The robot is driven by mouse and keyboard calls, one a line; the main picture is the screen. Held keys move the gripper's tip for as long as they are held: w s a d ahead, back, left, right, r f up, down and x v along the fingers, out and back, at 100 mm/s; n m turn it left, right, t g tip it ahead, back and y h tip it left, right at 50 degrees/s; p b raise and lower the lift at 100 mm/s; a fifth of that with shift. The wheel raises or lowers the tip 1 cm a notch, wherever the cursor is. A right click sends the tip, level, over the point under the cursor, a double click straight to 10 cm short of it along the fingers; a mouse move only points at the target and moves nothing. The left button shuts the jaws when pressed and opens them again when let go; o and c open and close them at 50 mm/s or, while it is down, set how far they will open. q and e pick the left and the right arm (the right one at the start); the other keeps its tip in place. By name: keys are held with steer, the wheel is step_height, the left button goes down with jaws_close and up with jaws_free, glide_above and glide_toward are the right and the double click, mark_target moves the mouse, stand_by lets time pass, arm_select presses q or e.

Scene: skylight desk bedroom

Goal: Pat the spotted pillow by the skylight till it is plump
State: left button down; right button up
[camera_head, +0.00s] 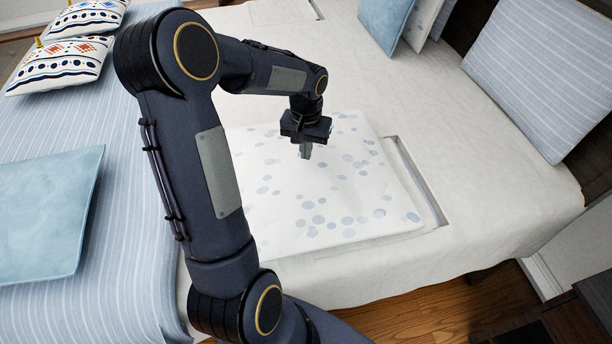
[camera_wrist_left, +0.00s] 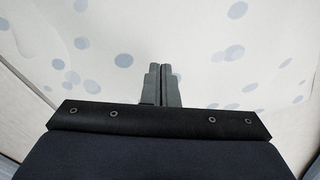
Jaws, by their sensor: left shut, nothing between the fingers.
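The spotted pillow (camera_head: 345,205) is white with pale blue dots and lies flat on the white bed cover. My left arm reaches over it from the left. My left gripper (camera_head: 305,152) points down at the upper middle part of the pillow, with its fingers shut and empty. In the left wrist view the shut fingers (camera_wrist_left: 161,84) show against the dotted cloth of the pillow (camera_wrist_left: 190,45). I cannot tell whether the fingertips touch the cloth. Part of the pillow's left side is hidden behind my arm. My right gripper is not in view.
A recessed frame (camera_head: 422,185) lies along the pillow's right side. A striped pillow (camera_head: 540,75) leans at the right, with a light blue pillow (camera_head: 385,20) at the top. Another blue pillow (camera_head: 50,215) and patterned pillows (camera_head: 62,62) lie on the striped cover at left.

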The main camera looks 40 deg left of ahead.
arm_select(q)
steer(key=shift+f+b, duration=0.75)
steer(key=shift+f, duration=0.25)
stand_by(1.0)
step_height(320, 180, up, 7)
steer(key=p, duration=0.5)
steer(key=shift+p, duration=0.4)
steer(key=shift+f, duration=0.15)
stand_by(0.6)
